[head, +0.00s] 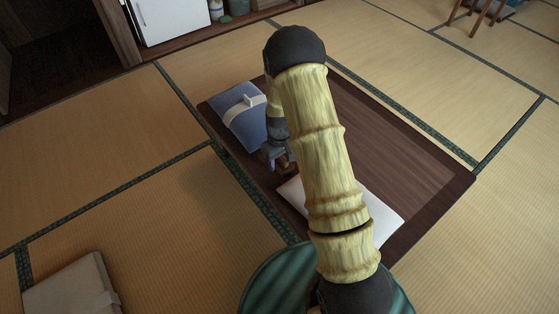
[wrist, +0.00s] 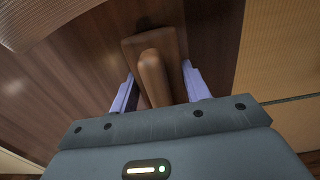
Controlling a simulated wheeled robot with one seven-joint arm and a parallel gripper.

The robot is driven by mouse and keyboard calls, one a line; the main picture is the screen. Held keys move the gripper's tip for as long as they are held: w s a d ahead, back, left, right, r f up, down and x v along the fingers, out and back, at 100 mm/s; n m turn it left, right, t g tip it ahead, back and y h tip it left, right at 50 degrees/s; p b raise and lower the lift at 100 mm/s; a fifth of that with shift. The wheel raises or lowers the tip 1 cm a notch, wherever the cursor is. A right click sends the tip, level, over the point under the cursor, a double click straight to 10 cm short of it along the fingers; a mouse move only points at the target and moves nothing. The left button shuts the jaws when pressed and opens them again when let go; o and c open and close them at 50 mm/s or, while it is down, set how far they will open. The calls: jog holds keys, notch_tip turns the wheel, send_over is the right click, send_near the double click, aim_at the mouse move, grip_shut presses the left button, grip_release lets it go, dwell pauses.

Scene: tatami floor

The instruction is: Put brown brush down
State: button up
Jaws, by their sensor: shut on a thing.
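The brown brush (wrist: 153,75) is between the two pale purple fingers of my gripper (wrist: 155,92) in the wrist view. Its rounded handle points toward the gripper and its flat, wider block lies beyond, over the dark wooden table. I cannot tell whether the brush touches the table top. In the head view my gripper (head: 281,163) is low over the table's left part, between the blue bundle and the white sheet, with a small brown bit of the brush at its tip. My arm hides much of this area.
The low dark table (head: 405,165) is bare on its right side. A blue bundle with a white band (head: 240,117) lies at its far left corner. A white sheet (head: 380,208) lies at its near side. A beige cushion (head: 70,290) is on the tatami at lower left.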

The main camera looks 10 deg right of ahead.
jog(key=shift+f, duration=0.1)
jog(key=o, duration=1.1)
notch_tip(320, 180, up, 11)
jog(key=p, duration=0.6)
jog(key=shift+r, duration=0.65)
